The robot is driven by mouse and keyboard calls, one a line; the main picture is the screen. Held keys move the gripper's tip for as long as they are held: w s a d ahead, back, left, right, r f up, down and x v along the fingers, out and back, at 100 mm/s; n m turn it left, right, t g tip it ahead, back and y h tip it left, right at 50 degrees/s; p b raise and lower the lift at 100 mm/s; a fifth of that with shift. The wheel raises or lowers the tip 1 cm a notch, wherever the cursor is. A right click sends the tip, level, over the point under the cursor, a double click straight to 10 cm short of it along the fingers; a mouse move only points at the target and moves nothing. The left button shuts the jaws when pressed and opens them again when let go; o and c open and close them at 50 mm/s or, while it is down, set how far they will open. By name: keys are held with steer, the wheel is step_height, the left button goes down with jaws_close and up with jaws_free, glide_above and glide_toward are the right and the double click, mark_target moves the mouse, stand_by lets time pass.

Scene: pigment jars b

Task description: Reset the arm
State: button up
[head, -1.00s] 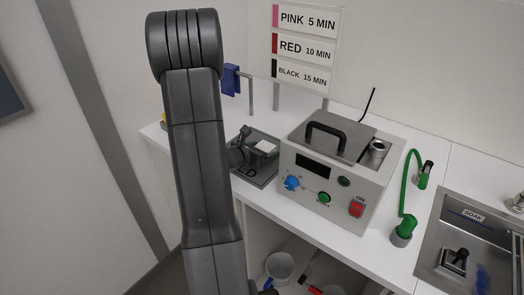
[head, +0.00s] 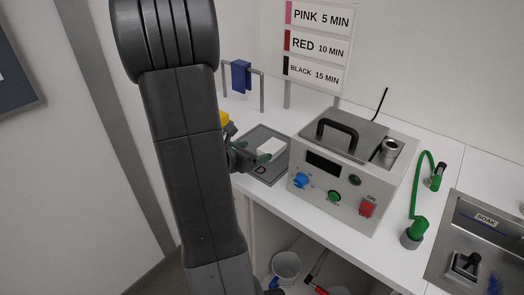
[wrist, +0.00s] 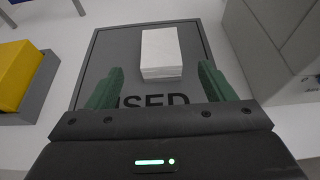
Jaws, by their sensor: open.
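My gripper (wrist: 160,88) has two green fingers spread apart with nothing between them. In the wrist view it hangs over the near part of a grey tray (wrist: 100,62) whose lettering is partly hidden by the gripper. A white block (wrist: 162,52) lies on the tray beyond the fingertips, apart from them. In the head view my gripper (head: 258,160) shows small beside my arm, over the tray (head: 272,178), with the white block (head: 271,147) on it. My large dark arm covers the left part of that view.
A grey machine (head: 352,170) with knobs and a black handle stands right of the tray. A blue thing (head: 241,76) hangs on a rack behind. A yellow thing (wrist: 20,72) sits left of the tray. A green hose (head: 417,190) and a soak basin (head: 480,240) are farther right.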

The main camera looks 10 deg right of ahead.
mark_target(271, 147)
steer(key=shift+v, duration=0.9)
steer(key=p+x, duration=0.1)
steer(key=x, duration=1.1)
steer(key=shift+f, duration=0.1)
steer(key=shift+r, duration=0.75)
steer(key=shift+f, duration=0.1)
